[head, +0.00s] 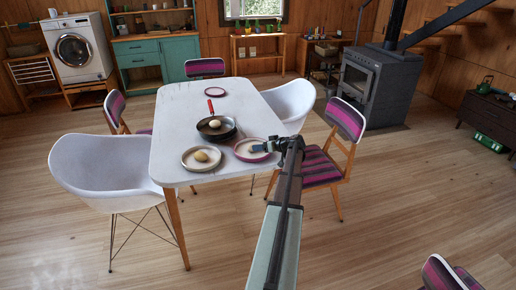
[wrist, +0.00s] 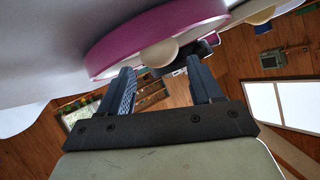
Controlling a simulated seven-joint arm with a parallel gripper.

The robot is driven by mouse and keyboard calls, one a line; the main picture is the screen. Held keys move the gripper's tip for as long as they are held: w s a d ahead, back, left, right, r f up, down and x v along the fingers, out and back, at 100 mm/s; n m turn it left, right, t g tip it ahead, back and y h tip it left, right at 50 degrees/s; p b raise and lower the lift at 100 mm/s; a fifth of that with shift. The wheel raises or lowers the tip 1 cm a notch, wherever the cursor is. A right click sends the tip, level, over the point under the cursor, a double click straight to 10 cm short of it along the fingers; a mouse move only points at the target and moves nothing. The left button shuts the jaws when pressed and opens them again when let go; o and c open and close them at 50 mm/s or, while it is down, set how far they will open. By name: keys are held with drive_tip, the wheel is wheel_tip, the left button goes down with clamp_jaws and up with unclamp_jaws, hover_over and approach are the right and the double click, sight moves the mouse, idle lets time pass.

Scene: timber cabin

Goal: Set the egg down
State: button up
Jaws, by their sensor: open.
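A pale egg (wrist: 158,53) lies at the pink-rimmed plate (wrist: 115,48) in the wrist view, just beyond my open fingertips and apart from them as far as I can see. My gripper (wrist: 162,78) is open with nothing between its fingers. In the head view my gripper (head: 262,147) reaches in from the right over the edge of the pink-rimmed plate (head: 246,156). I cannot make out that plate's egg clearly there. A second egg (head: 201,156) sits on the cream plate (head: 187,163) to the left. Another egg-like thing (head: 214,124) lies in the black pan (head: 228,130).
The plates and pan stand on a white table (head: 180,110). A dark red ring-like dish (head: 209,90) is near the far end. White chairs (head: 95,170) and striped chairs (head: 320,168) surround the table. The table's left side is clear.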

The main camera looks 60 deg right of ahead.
drive_tip(key=v, duration=0.8)
drive_tip(key=shift+s+a+r, duration=0.1)
drive_tip(key=shift+s+r, duration=0.1)
drive_tip(key=shift+s, duration=0.1)
drive_tip(key=w+a+f+g+y, duration=0.35)
drive_tip(key=a+f, duration=0.65)
drive_tip(key=a, duration=0.7)
drive_tip(key=w+a+f+m+g+y, duration=0.15)
drive_tip(key=w+a+f, duration=0.35)
drive_tip(key=a+f, duration=0.85)
drive_tip(key=w+a+f+g+y, duration=0.35)
drive_tip(key=a+f, duration=0.35)
drive_tip(key=a, duration=1.3)
drive_tip(key=s+a+f+n+g, duration=0.1)
drive_tip(key=s+a+f+g, duration=0.25)
drive_tip(key=a, duration=0.65)
drive_tip(key=s+a+f+n+g, duration=0.25)
drive_tip(key=s+a+f, duration=0.25)
drive_tip(key=a, duration=0.4)
drive_tip(key=s+a+f+n+g+h, duration=0.1)
drive_tip(key=s+a+g+h, duration=0.1)
drive_tip(key=s, duration=0.6)
drive_tip(key=s+a+f+n+g+h, duration=0.2)
drive_tip(key=s+a+g+h, duration=0.1)
drive_tip(key=s+a, duration=0.3)
drive_tip(key=s+h, duration=0.1)
drive_tip(key=s, duration=0.1)
drive_tip(key=shift+s+f, duration=0.15)
drive_tip(key=shift+s, duration=0.1)
